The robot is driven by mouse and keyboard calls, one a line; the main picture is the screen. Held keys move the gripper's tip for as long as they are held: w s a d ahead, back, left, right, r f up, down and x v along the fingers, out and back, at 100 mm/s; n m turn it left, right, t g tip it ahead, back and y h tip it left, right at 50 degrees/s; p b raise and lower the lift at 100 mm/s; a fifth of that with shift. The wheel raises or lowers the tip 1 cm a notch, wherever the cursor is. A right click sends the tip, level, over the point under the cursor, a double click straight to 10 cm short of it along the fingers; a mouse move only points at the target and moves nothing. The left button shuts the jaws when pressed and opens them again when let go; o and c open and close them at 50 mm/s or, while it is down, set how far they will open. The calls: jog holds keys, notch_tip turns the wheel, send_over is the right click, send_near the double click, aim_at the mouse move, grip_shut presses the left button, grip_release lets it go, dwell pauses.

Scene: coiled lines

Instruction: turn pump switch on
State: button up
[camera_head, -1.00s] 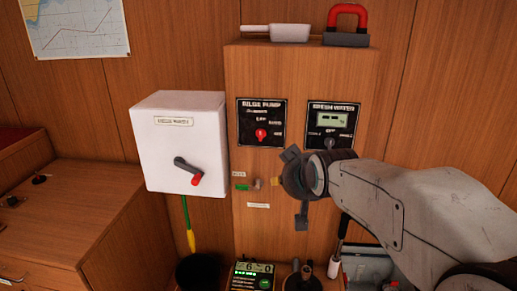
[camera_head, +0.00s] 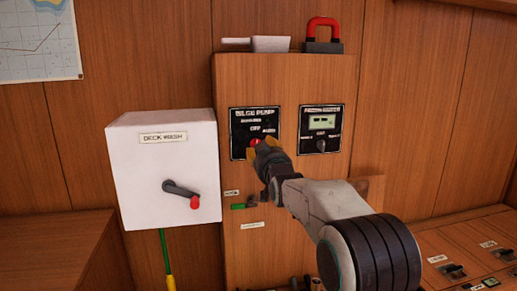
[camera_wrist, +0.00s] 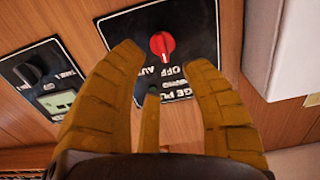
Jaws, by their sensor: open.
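The bilge pump switch is a red round knob (camera_wrist: 162,45) with a pale pointer line on a black panel (camera_head: 239,143), fixed to the wooden cabinet. In the wrist view the panel appears turned over, with "OFF" and "AUTO" lettering below the knob. My gripper (camera_head: 262,147) is in front of the panel's lower right part and hides much of the knob in the head view. In the wrist view my gripper (camera_wrist: 163,62) has its yellow fingers spread, with the knob seen beyond and between their tips. I cannot tell whether they touch it.
A second panel (camera_head: 336,136) with a display and dark knob is to the right. The white deck wash box (camera_head: 140,180) with a red-tipped lever (camera_head: 182,190) stands left. A small green switch (camera_head: 238,206) is below. A red-shackled padlock (camera_head: 324,46) lies on top.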

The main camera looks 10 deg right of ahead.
jog(key=shift+w, duration=2.95)
jog(key=shift+o, duration=0.4)
grip_shut()
